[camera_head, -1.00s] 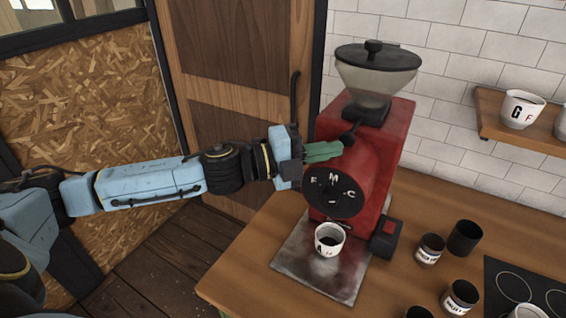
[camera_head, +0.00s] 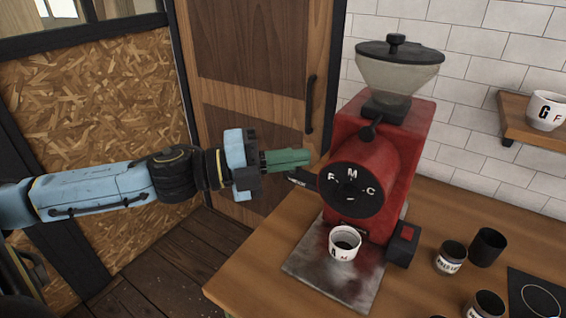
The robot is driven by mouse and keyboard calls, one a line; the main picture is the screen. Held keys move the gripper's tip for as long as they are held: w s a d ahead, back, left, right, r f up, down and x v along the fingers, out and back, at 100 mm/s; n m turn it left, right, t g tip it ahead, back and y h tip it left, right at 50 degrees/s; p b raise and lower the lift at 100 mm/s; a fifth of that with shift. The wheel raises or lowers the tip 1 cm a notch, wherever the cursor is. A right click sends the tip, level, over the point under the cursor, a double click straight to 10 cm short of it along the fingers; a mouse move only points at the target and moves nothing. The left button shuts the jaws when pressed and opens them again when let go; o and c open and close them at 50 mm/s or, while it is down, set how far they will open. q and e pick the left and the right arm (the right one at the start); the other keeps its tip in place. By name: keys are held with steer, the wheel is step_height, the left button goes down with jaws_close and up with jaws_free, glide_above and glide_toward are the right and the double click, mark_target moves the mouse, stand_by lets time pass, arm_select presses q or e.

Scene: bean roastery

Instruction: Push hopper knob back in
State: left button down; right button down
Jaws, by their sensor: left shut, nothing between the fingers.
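The red grinder (camera_head: 400,165) stands on the wooden counter with a clear hopper (camera_head: 398,78) on top. The black hopper knob (camera_head: 369,132) sits on a short rod just below the hopper, above the round black dial (camera_head: 352,190) marked F, M, C. How far in the knob sits is hard to tell from this angle. My left gripper (camera_head: 306,158), with green fingers, is shut and empty. It is left of the grinder, apart from the knob and a little lower in the picture. My right gripper is out of view.
A white cup (camera_head: 344,243) stands on the metal plate (camera_head: 318,276) under the dial. A dark handle (camera_head: 302,179) sticks out left of the dial, just below my fingers. Several dark canisters (camera_head: 487,247) stand at the right. A shelf (camera_head: 530,133) holds a cup.

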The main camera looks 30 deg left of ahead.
arm_select(q)
steer(key=shift+s+a, duration=0.5)
steer(key=shift+s, duration=0.05)
stand_by(0.4)
